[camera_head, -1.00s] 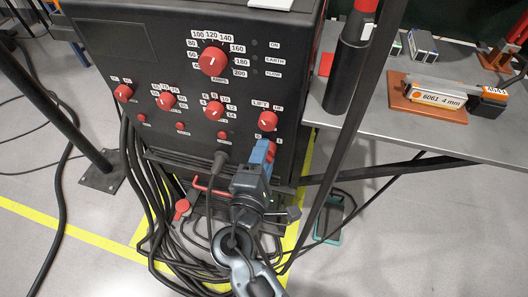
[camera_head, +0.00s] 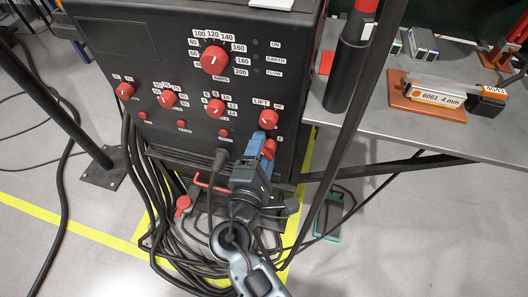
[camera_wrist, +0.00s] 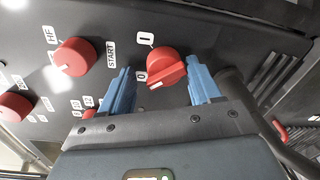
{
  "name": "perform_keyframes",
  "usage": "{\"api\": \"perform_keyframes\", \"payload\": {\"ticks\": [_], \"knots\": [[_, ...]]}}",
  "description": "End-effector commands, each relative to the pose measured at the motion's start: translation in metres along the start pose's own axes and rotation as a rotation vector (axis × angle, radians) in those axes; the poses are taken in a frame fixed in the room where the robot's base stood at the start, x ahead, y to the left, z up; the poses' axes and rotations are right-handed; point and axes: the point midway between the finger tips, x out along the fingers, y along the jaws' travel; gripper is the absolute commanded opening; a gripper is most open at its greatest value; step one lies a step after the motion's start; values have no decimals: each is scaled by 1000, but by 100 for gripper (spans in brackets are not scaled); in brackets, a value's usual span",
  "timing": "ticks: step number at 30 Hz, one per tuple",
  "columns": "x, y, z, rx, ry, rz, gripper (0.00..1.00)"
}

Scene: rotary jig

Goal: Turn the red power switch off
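The red power switch (camera_wrist: 167,68) is a rotary knob on the dark front panel, with a "I" label (camera_wrist: 146,38) and a "0" label (camera_wrist: 141,76) beside it. Its white mark is at the lower left end of the ridge, close to the "0" and away from the "I". My gripper (camera_wrist: 163,88) is open, with one blue finger on each side of the switch. A gap shows at the left finger; I cannot tell whether the right finger touches. In the head view the switch (camera_head: 269,147) is partly hidden behind my gripper (camera_head: 261,148).
The black machine (camera_head: 165,60) carries several other red knobs, one (camera_head: 268,119) just above the switch. A cable plug (camera_head: 221,155) sticks out left of my gripper. Loose cables (camera_head: 175,245) lie below. A metal table (camera_head: 385,125) and dark posts stand at the right.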

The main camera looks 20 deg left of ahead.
Motion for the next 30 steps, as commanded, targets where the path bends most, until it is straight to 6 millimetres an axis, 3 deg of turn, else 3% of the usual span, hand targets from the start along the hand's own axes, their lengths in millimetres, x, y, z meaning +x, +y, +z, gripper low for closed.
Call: {"api": "perform_keyframes", "payload": {"ticks": [11,21,30], "knots": [[-7,-4,0,-2,0,-7,66],[-59,-3,0,-1,2,-4,66],[-78,-2,0,0,0,-3,66]]}}
